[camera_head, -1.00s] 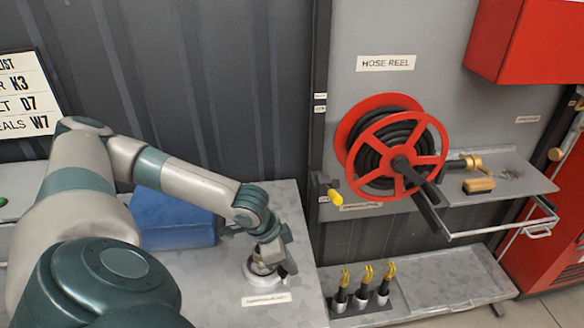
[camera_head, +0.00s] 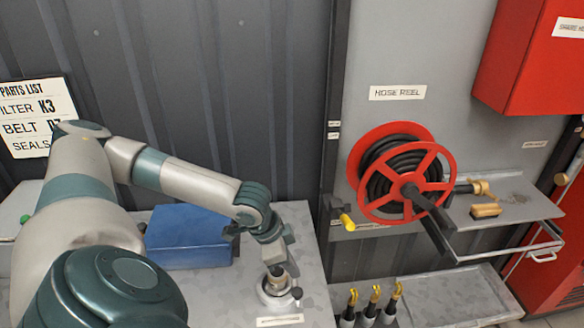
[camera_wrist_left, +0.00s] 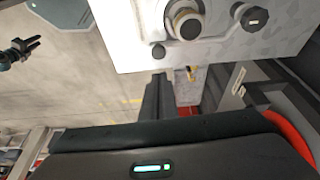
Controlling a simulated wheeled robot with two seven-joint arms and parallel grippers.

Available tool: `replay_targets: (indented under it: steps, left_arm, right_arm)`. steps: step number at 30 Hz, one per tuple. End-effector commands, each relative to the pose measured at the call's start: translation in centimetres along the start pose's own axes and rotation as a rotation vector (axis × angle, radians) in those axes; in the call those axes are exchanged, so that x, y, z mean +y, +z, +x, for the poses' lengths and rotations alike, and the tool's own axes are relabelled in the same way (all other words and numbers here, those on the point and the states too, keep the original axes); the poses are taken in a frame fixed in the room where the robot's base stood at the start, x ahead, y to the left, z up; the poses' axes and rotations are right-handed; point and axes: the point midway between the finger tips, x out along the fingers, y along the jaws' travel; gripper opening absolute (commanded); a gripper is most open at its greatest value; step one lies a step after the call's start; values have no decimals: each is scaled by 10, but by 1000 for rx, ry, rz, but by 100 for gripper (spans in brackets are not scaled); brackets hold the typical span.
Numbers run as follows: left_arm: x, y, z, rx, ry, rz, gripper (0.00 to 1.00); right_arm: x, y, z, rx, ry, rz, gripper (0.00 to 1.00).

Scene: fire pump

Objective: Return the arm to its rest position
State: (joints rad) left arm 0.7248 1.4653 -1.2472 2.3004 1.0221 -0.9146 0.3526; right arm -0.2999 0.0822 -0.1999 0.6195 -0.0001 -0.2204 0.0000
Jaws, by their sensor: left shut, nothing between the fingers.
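My left arm comes in from the left in the head view, bent at the elbow over a grey bench (camera_head: 225,285). My left gripper (camera_head: 275,262) points down just above a round metal fitting (camera_head: 272,297) on the bench. It is shut with nothing held. From the head view I cannot tell whether it touches the fitting. In the left wrist view the round fitting (camera_wrist_left: 185,20) and a black knob (camera_wrist_left: 255,17) show on the pale bench top.
A blue box (camera_head: 188,237) lies on the bench close behind the forearm. To the right are a red hose reel (camera_head: 408,180), a yellow-handled valve (camera_head: 347,221) and several yellow-tipped tools (camera_head: 375,295) on a low shelf. A red cabinet (camera_head: 530,60) hangs top right.

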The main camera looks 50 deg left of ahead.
Motion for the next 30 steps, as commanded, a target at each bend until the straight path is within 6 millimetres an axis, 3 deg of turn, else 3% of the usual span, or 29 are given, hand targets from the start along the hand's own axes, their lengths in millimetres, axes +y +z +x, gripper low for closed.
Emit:
replay_targets:
  steps: [23,30]
  left_arm:
    - [1,-2,-6,2,0,3,0]
    - [22,-14,10,12,22,67,0]
  right_arm:
    - [-3,-1,0,2,-3,1,31]
    - [-1,0,0,1,-1,0,31]
